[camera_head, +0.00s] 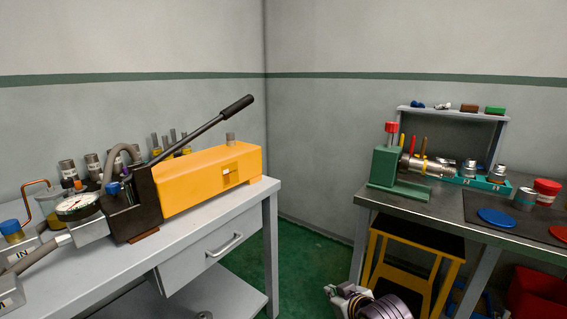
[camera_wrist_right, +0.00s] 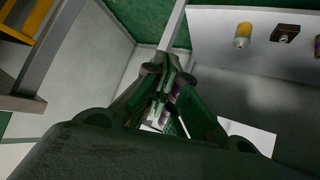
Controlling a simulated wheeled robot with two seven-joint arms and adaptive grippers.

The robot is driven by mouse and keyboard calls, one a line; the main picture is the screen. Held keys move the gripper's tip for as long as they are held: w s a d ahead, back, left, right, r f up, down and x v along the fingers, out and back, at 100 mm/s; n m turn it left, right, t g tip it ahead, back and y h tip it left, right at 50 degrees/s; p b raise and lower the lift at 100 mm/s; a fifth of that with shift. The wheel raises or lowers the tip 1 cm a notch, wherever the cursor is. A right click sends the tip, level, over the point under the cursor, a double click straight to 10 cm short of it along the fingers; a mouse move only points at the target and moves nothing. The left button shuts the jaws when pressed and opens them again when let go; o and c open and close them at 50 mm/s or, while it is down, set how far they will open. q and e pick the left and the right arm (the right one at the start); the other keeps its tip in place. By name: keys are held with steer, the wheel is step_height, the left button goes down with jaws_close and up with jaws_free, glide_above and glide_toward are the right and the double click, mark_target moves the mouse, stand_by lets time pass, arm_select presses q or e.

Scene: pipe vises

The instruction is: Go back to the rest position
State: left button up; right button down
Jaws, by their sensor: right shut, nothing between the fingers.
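My right gripper (camera_head: 343,296) shows at the bottom of the head view, low over the green floor between the two benches. Its fingers are shut and hold nothing. In the right wrist view the dark fingers (camera_wrist_right: 167,75) come together at the middle of the picture. My right arm behind it is cut off by the lower edge of the head view. I do not see my left gripper in either view.
At left, a grey bench (camera_head: 243,206) with a drawer carries a yellow pump (camera_head: 195,180) with a long black lever. At right, a dark-topped bench (camera_head: 455,218) carries a green vise (camera_head: 386,166). A yellow step stool (camera_head: 418,240) stands under its edge. Green floor (camera_head: 312,262) lies between.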

arm_select(q)
steer(key=s+a+f+g+y+p, duration=0.1)
steer(key=s+a+f+p, duration=0.3)
steer(key=p, duration=0.6)
steer(key=s+f+g+p, duration=0.1)
steer(key=f+p, duration=0.5)
steer(key=p, duration=0.5)
arm_select(e)
steer(key=s+d+f+m+g+h, duration=0.1)
steer(key=s+d+f+g, duration=0.25)
steer(key=s+f, duration=1.05)
steer(key=s+d+f+m+g+h, duration=0.15)
steer(key=s+f+g, duration=0.25)
steer(key=s+f, duration=0.95)
arm_select(q)
steer(key=s+a+r+p, duration=0.1)
steer(key=s+a+p, duration=0.2)
steer(key=s+p, duration=0.6)
steer(key=s+a+r+g+y+p, duration=0.1)
steer(key=s+a+p, duration=0.3)
steer(key=s+p, duration=0.6)
steer(key=shift+s+r, duration=0.15)
steer(key=shift+s, duration=0.05)
arm_select(e)
steer(key=s+d, duration=0.4)
steer(key=s, duration=0.5)
steer(key=s+d+g, duration=0.1)
steer(key=s+d, duration=0.3)
steer(key=s, duration=0.5)
steer(key=shift+r, duration=0.35)
